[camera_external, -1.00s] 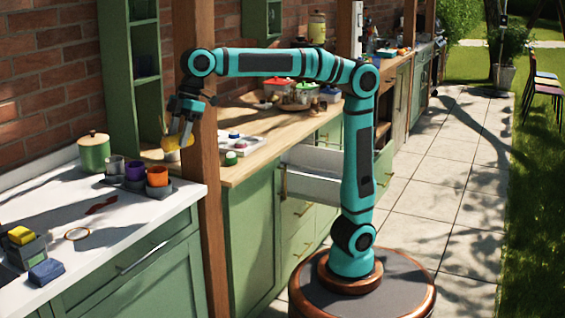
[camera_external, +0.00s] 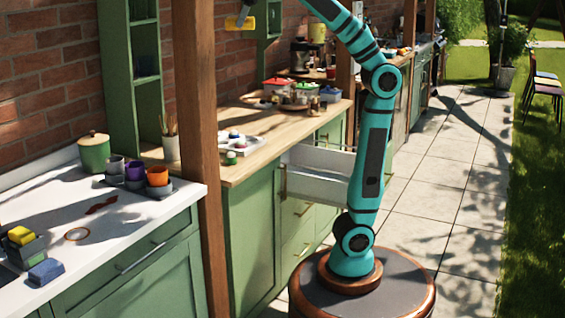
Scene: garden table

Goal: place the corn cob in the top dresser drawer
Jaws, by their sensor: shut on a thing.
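The yellow corn cob (camera_external: 238,23) is high up near the top edge of the picture, in front of the brick wall. My gripper (camera_external: 243,17) is shut on it and holds it well above the wooden counter. The wrist is mostly cut off by the top edge. The top drawer (camera_external: 318,189) of the green cabinet is pulled open, with pale walls. It is below and to the right of the corn cob, beside my arm. Part of its right end is hidden behind my arm, and its floor is hard to see.
A wooden post (camera_external: 200,150) stands left of the cabinet. The wooden counter (camera_external: 265,150) bears a white tray (camera_external: 228,143) and several lidded pots. The white counter (camera_external: 120,215) at left holds a green canister (camera_external: 94,154) and cups.

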